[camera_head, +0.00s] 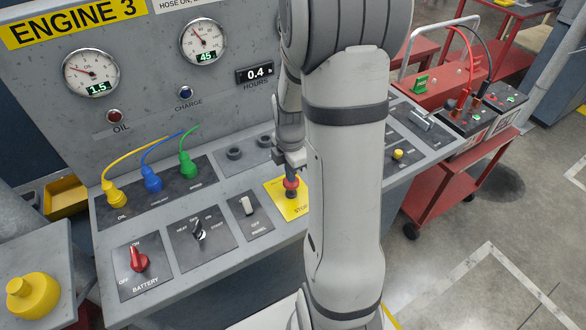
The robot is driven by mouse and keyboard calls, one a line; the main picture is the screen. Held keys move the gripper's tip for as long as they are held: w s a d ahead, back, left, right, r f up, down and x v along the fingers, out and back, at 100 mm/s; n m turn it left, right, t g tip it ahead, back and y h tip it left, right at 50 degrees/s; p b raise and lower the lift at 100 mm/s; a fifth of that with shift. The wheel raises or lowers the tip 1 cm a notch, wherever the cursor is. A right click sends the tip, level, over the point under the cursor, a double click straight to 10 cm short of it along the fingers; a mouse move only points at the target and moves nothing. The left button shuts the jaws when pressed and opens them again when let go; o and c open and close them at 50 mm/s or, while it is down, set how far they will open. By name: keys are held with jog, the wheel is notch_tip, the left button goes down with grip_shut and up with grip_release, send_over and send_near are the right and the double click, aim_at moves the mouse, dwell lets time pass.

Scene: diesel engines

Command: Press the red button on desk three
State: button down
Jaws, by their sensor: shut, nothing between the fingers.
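The red button (291,183) stands on a yellow plate (297,209) lettered "STOP" on the desk of the panel marked "ENGINE 3" (75,22). My gripper (290,172) is shut and empty, pointing down directly above the red button. Its fingertips are at or very near the button's top; I cannot tell whether they touch. My arm hides the part of the desk to the right of the plate.
Left of the plate are a white panel switch (248,206), a black start switch (199,230) and a red battery switch (138,260). Yellow, blue and green plugs stand behind them. A yellow knob (398,155) lies right of my arm. A red cart (455,175) stands beyond the desk.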

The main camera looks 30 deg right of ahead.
notch_tip(320, 180, down, 3)
jog(key=b, duration=0.2)
jog(key=shift+r+b, duration=0.1)
jog(key=shift+b, duration=0.2)
jog(key=shift+s+r, duration=0.1)
jog(key=shift+s, duration=0.1)
notch_tip(320, 180, up, 5)
jog(key=p, duration=0.4)
jog(key=shift+w+r, duration=0.15)
notch_tip(320, 180, up, 9)
jog(key=b, duration=0.2)
